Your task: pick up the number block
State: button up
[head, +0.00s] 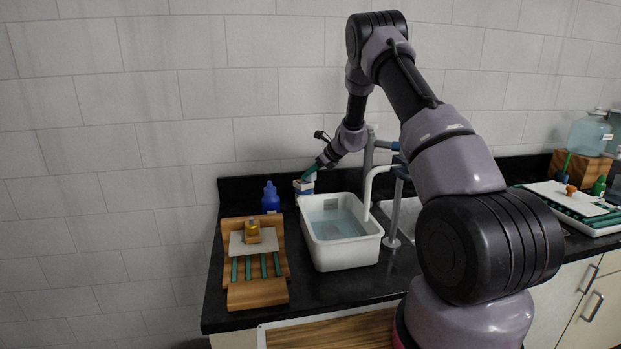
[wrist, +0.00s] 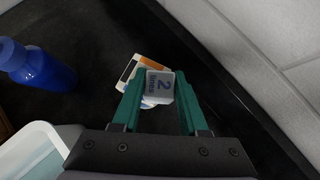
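The number block is a small grey-white block (wrist: 160,87) with a "2" and smaller lettering on its face, seen in the wrist view. My gripper (wrist: 161,84) has its two green fingers on either side of the block, very close to its sides. I cannot tell whether they press on it. An orange and white item (wrist: 150,68) shows behind the block, partly hidden. In the head view my gripper (head: 310,173) reaches down to a small white box-like thing (head: 303,187) at the back of the counter, and the numbered face is not readable there.
A blue bottle (head: 271,197) stands left of my gripper, also in the wrist view (wrist: 36,66). A white water-filled tub (head: 322,258) stands in front. A wooden rack (head: 258,293) with a weight is at left. The wall is close behind.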

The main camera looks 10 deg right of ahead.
aim_at(303, 182)
grip_shut()
jog(key=shift+r, duration=0.1)
notch_tip(303, 182, up, 8)
jog(key=shift+r, duration=0.15)
jog(key=shift+s+a+r, duration=0.1)
jog(key=shift+a+r, duration=0.7)
jog(key=shift+a, duration=0.25)
jog(key=f, duration=0.9)
jog(key=shift+a+f, duration=0.3)
jog(key=shift+f, duration=0.1)
